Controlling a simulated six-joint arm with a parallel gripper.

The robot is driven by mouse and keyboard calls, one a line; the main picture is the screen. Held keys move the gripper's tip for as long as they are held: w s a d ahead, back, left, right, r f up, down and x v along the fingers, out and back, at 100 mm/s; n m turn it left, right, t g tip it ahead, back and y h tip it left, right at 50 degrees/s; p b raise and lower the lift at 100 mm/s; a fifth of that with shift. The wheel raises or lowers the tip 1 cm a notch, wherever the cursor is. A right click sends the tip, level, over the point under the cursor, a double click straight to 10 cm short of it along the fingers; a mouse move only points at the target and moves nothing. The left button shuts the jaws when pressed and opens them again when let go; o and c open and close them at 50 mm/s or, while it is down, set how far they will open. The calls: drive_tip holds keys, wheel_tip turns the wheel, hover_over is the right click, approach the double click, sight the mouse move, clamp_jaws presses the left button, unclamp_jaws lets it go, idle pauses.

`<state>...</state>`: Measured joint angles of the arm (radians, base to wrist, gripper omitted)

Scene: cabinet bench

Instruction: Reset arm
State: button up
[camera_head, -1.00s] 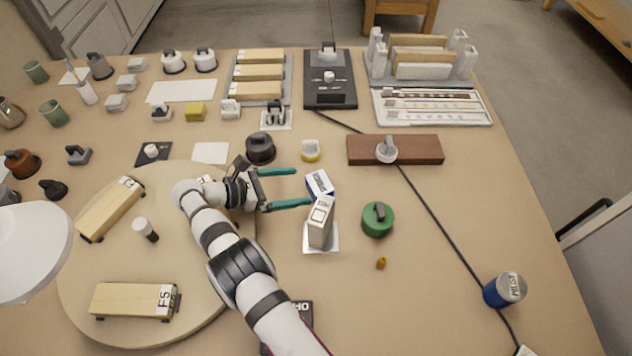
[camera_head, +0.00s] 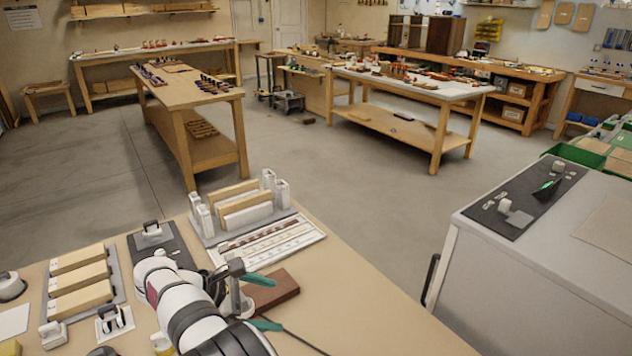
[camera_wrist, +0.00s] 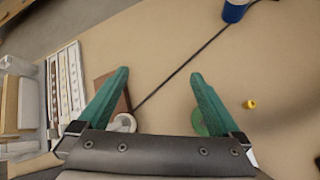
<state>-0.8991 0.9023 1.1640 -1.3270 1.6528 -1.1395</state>
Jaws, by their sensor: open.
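My gripper (camera_head: 262,300) is open, with its two green fingers spread apart and empty, above the right part of the bench (camera_head: 350,290). A green round object (camera_wrist: 200,124) is partly hidden behind the right finger.
A rack with upright boards (camera_head: 240,207) and a slotted tray (camera_head: 268,240) stand at the bench's far edge. A blue can (camera_wrist: 235,10), a small yellow piece (camera_wrist: 250,104) and a dark cable (camera_wrist: 190,60) lie ahead. A grey cabinet (camera_head: 530,270) stands right, across a floor gap.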

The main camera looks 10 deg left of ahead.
drive_tip(key=s+d+r+m+g+y, duration=0.1)
drive_tip(key=s+d+r+m+g, duration=0.15)
drive_tip(key=d+m, duration=0.4)
drive_tip(key=s+d+r+m+g+y, duration=0.1)
drive_tip(key=s+d+r+m+g, duration=0.2)
drive_tip(key=d, duration=0.7)
drive_tip(key=s+d+m+y, duration=0.3)
drive_tip(key=s+m, duration=0.5)
drive_tip(key=s, duration=0.3)
drive_tip(key=s+d+m+g+y, duration=0.1)
drive_tip(key=s+d+m+y, duration=0.2)
drive_tip(key=s+d+m, duration=0.2)
drive_tip(key=s+m, duration=0.3)
drive_tip(key=s, duration=0.4)
drive_tip(key=shift+r+y, duration=0.25)
drive_tip(key=shift+y, duration=0.15)
drive_tip(key=shift+s, duration=0.1)
